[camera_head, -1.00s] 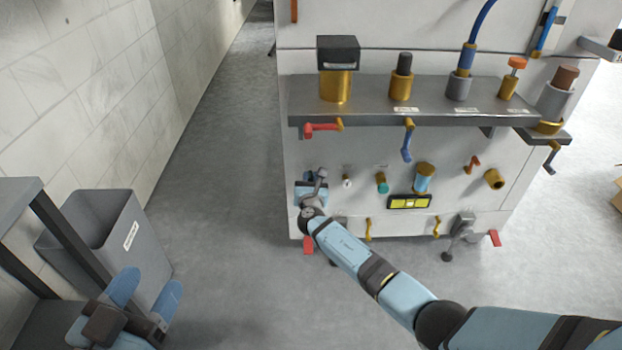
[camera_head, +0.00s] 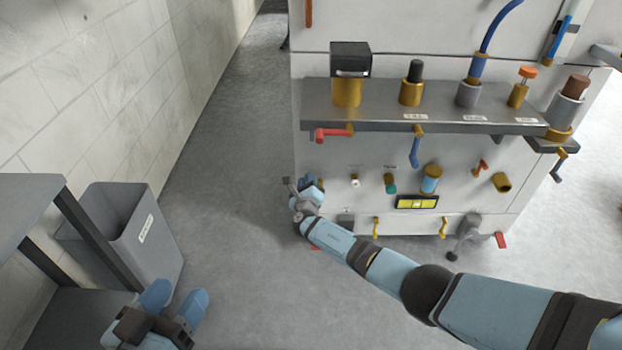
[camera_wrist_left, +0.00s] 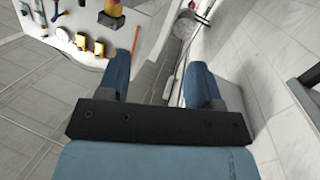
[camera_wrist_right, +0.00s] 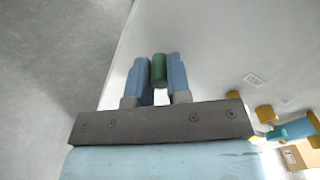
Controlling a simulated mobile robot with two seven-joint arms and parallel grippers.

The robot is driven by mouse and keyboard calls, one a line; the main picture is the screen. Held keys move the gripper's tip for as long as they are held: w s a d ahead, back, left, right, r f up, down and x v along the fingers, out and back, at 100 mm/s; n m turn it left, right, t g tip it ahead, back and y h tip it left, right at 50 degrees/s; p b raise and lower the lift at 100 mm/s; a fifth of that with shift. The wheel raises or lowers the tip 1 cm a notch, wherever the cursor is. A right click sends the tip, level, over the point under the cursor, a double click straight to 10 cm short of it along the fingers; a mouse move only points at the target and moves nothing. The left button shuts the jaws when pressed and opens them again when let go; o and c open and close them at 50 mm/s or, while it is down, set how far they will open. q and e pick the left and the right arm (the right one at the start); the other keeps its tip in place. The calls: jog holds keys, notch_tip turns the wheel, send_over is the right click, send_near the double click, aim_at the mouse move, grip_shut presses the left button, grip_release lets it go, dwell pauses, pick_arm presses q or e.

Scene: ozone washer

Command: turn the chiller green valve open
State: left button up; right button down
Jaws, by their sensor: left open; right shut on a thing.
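In the right wrist view, the green valve handle (camera_wrist_right: 159,69) is a short, dark green cylinder between the two blue fingers of my right gripper (camera_wrist_right: 159,62), which is shut on it. In the head view, my right gripper (camera_head: 312,187) is at the lower left edge of the machine's front panel. The green handle is hidden there by the gripper and wrist. My left gripper (camera_head: 176,306) is open and empty at the lower left, far from the valve. Its fingers also show apart in the left wrist view (camera_wrist_left: 160,84).
The machine (camera_head: 450,65) has a red-handled valve (camera_head: 332,133), a blue-handled valve (camera_head: 414,152), and a teal knob (camera_head: 390,184) on its front. A grey bin (camera_head: 133,235) and a dark table (camera_head: 28,215) stand at the left. The floor between bin and machine is clear.

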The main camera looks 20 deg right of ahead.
jog(key=n, duration=0.2)
jog(key=a+f+n, duration=0.1)
jog(key=shift+w+f+n, duration=0.2)
jog(key=shift+n, duration=0.2)
pick_arm(q)
jog(key=shift+w+a+r+m+b, duration=0.2)
jog(key=shift+r+m+b, duration=0.05)
jog(key=shift+m+b, duration=0.2)
pick_arm(e)
jog(key=f+n, duration=0.1)
jog(key=n, duration=0.1)
jog(key=f+n, duration=0.1)
jog(key=n, duration=0.1)
jog(key=shift+a, duration=0.2)
jog(key=shift+n, duration=0.3)
jog(key=shift+f, duration=0.1)
jog(key=c, duration=1.1)
grip_release()
pick_arm(q)
jog(key=shift+f, duration=0.1)
